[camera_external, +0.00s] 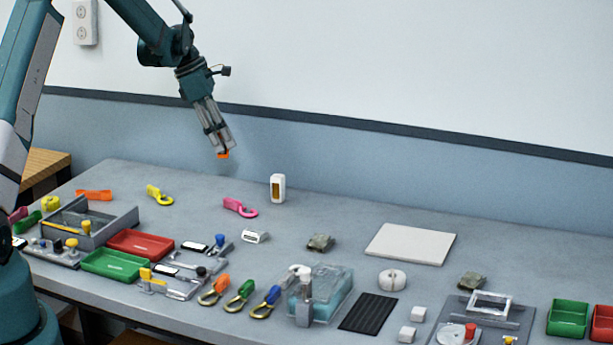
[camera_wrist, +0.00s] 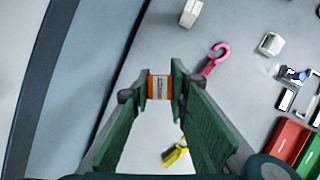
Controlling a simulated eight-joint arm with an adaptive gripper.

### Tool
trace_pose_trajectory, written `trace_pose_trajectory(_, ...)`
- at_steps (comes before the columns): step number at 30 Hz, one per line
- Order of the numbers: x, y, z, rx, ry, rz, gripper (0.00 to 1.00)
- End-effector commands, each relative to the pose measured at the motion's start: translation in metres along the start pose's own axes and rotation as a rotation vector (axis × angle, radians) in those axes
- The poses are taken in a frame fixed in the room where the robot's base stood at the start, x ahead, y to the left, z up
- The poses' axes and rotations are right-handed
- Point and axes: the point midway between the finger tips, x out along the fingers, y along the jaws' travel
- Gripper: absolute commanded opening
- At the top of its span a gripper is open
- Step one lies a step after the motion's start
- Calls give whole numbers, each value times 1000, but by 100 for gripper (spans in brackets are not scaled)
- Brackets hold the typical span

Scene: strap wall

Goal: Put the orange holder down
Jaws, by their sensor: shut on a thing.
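My gripper (camera_external: 219,150) is shut on the orange holder (camera_external: 223,155) and holds it in the air above the back left of the table (camera_external: 340,216). In the wrist view the holder (camera_wrist: 152,88) is a small orange block with a pale labelled middle, gripped between the two green fingertips (camera_wrist: 160,86). The fingers hide its sides. The bare table top shows beneath it, with a gap between.
A pink hook (camera_external: 240,207), a yellow hook (camera_external: 159,195) and a white upright box (camera_external: 278,188) stand nearest below. An orange strap (camera_external: 94,195) lies further left. Red (camera_external: 140,244) and green trays (camera_external: 115,263) sit in front. The wall (camera_external: 330,140) is close behind.

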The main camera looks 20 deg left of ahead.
Motion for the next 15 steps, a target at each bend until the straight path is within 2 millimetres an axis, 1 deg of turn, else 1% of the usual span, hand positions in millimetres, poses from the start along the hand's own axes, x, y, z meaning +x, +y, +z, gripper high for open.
trace_pose_trajectory(5,14,0,-5,0,0,0,4)
trace_pose_trajectory(12,44,0,-18,0,0,0,4)
trace_pose_trajectory(15,52,0,-21,0,0,0,4)
